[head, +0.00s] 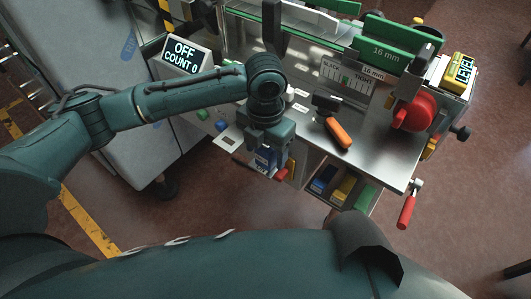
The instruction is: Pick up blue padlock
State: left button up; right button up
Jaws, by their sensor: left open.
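A small blue item (222,126), possibly the blue padlock, lies at the left end of the metal worktable (385,150); it is too small to tell for sure. My left gripper (267,165) points down at the table's front edge, to the right of and nearer than that item. It is open. A blue, white-marked thing (264,160) shows at its fingers; whether it lies between or behind them I cannot tell. My right gripper is not in view.
A small green item (204,115) lies beside the blue one. An orange-handled tool (338,133) lies mid-table. A red knob (414,112) and a red-handled crank (407,205) are at the right. Coloured bins (345,188) sit below. A counter sign (186,54) stands behind.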

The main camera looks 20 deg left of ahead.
pick_arm(q)
jog(key=shift+f, duration=0.4)
jog(key=shift+c, duration=0.2)
